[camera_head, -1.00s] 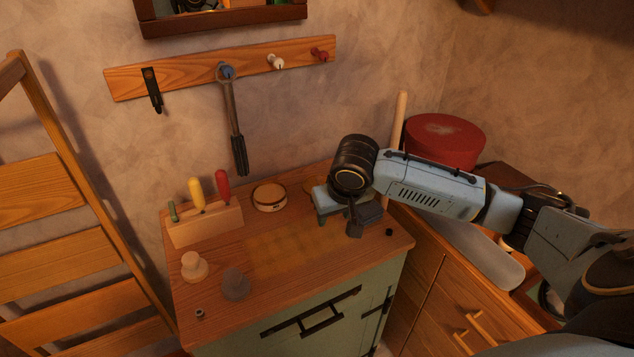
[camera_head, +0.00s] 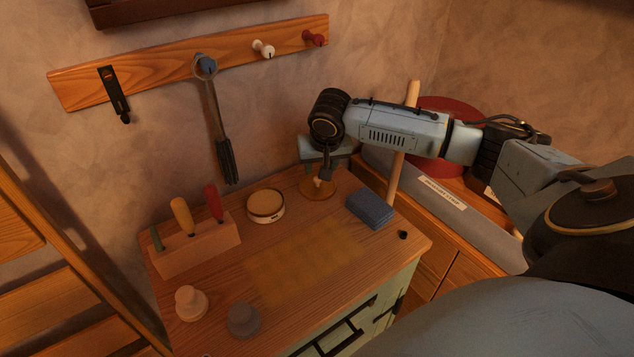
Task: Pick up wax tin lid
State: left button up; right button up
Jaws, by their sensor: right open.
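The wax tin (camera_head: 266,207) stands open on the cabinet top, with a pale yellow surface inside its rim. A round amber-brown disc with a small light knob, which looks like the tin's lid (camera_head: 317,191), lies to its right near the back edge. My right gripper (camera_head: 320,172) is open and points down just above this lid, hiding its back part. I cannot tell whether the fingers touch the knob. My left gripper is not in view.
A wooden block with several coloured handles (camera_head: 198,248) stands at the left. A blue block (camera_head: 370,209) lies right of the lid. Two knobbed pieces (camera_head: 191,303) stand at the front left. A wooden pole (camera_head: 402,145) rises at the right. The cabinet top's middle is clear.

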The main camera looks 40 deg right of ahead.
aim_at(318, 182)
jog(key=shift+w+d+f, duration=0.1)
jog(key=shift+w+f, duration=0.15)
jog(key=shift+f, duration=0.3)
jog(key=b+x, duration=0.1)
jog(key=x, duration=0.3)
jog(key=shift+w+f, duration=0.15)
jog(key=shift+f, duration=0.25)
jog(key=shift+c, duration=0.6)
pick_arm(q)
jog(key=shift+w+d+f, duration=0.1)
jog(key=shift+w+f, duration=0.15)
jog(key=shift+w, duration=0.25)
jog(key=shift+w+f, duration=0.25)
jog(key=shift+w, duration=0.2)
pick_arm(e)
grip_shut()
